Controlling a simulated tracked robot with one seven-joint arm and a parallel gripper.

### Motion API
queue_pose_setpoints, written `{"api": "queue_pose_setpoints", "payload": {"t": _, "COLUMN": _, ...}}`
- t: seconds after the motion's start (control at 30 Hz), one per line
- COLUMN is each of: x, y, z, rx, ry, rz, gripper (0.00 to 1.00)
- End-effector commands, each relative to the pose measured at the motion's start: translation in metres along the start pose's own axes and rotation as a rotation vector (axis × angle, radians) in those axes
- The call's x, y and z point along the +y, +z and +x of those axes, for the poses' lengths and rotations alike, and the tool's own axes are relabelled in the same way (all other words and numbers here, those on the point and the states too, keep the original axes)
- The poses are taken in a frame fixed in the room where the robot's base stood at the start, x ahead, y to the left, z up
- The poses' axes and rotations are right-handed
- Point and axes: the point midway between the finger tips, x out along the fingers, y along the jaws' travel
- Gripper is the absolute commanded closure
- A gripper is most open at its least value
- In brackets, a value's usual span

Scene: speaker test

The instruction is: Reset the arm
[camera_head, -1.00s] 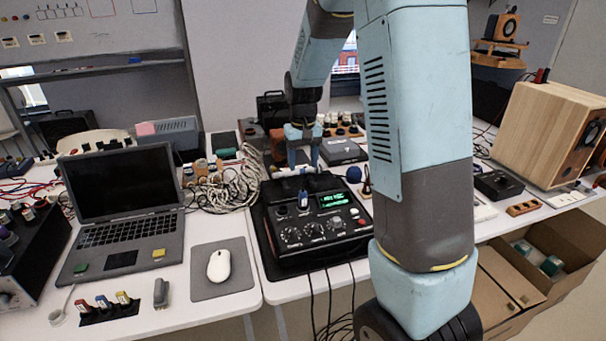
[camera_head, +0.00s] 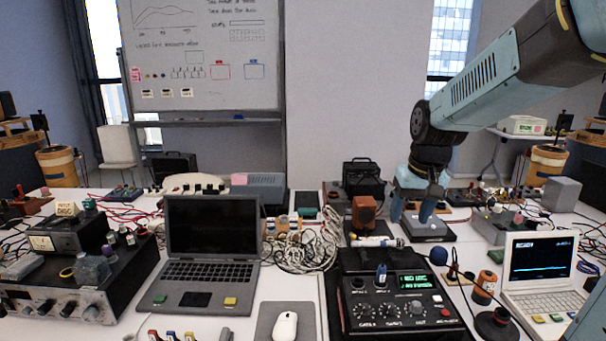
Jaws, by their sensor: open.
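My gripper (camera_head: 412,214) hangs down at the end of my blue and grey arm, right of the middle of the view. Its two blue fingers are spread apart with nothing seen between them. It is over the back part of the table, behind the black test device (camera_head: 395,298) with a lit green display. The arm reaches in from the upper right.
An open laptop (camera_head: 208,252) and a white mouse (camera_head: 285,326) are at left centre. A tangle of pale cables (camera_head: 305,247) lies beside the laptop. A small white oscilloscope-like laptop (camera_head: 542,270) stands at right. A black instrument (camera_head: 75,290) fills the left front. A whiteboard (camera_head: 203,55) stands behind.

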Motion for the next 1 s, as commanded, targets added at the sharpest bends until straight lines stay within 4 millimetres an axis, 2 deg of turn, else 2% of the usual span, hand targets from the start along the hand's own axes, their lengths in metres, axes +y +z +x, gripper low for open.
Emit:
{"api": "queue_pose_setpoints", "payload": {"t": 0.1, "x": 0.000, "y": 0.023, "z": -0.022, "rx": 0.047, "ry": -0.001, "rz": -0.001, "gripper": 0.42}}
{"api": "queue_pose_setpoints", "payload": {"t": 0.3, "x": -0.001, "y": 0.062, "z": -0.050, "rx": 0.119, "ry": 0.003, "rz": -0.005, "gripper": 0.42}}
{"api": "queue_pose_setpoints", "payload": {"t": 0.6, "x": -0.002, "y": 0.121, "z": -0.077, "rx": 0.225, "ry": 0.025, "rz": -0.009, "gripper": 0.42}}
{"api": "queue_pose_setpoints", "payload": {"t": 0.8, "x": -0.003, "y": 0.147, "z": -0.084, "rx": 0.272, "ry": 0.040, "rz": -0.011, "gripper": 0.42}}
{"api": "queue_pose_setpoints", "payload": {"t": 1.0, "x": -0.003, "y": 0.155, "z": -0.085, "rx": 0.285, "ry": 0.046, "rz": -0.010, "gripper": 0.42}}
